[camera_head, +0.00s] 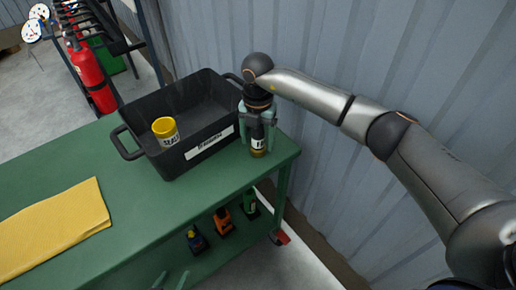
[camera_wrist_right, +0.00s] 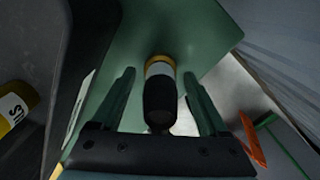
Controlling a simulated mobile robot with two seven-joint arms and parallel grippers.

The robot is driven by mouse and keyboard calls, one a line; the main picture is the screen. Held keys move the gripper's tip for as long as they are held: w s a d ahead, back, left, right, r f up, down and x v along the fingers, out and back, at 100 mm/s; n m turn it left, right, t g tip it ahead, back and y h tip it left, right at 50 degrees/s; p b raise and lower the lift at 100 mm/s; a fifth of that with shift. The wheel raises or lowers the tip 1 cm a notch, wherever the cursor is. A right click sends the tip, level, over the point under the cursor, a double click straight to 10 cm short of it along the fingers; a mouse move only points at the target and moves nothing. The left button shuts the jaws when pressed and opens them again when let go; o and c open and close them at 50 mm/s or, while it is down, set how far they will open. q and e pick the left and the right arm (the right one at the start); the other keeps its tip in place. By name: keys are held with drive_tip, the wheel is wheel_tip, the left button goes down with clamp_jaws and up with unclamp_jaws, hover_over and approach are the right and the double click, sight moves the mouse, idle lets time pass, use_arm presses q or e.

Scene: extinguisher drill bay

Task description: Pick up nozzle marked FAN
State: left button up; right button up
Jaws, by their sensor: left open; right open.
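A dark nozzle with a yellow base and a white label (camera_head: 257,143) stands upright at the right end of the green workbench. Its label is partly covered; an F seems to show. My right gripper (camera_head: 259,132) points down over it, open, with one finger on each side. The nozzle (camera_wrist_right: 160,92) also stands between the open fingers in the right wrist view, with gaps on both sides. My left gripper (camera_head: 170,280) is open and empty at the bottom edge of the head view, away from the nozzle; only its fingertips show.
A black bin (camera_head: 215,142) stands just left of the nozzle, with a yellow labelled cylinder (camera_head: 165,131) inside. A yellow cloth (camera_head: 55,228) lies on the workbench (camera_head: 140,205). Several small items sit on the lower shelf. A corrugated wall (camera_head: 330,60) is behind; red extinguishers (camera_head: 90,75) stand back left.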

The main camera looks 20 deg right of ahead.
clamp_jaws()
idle(0.7)
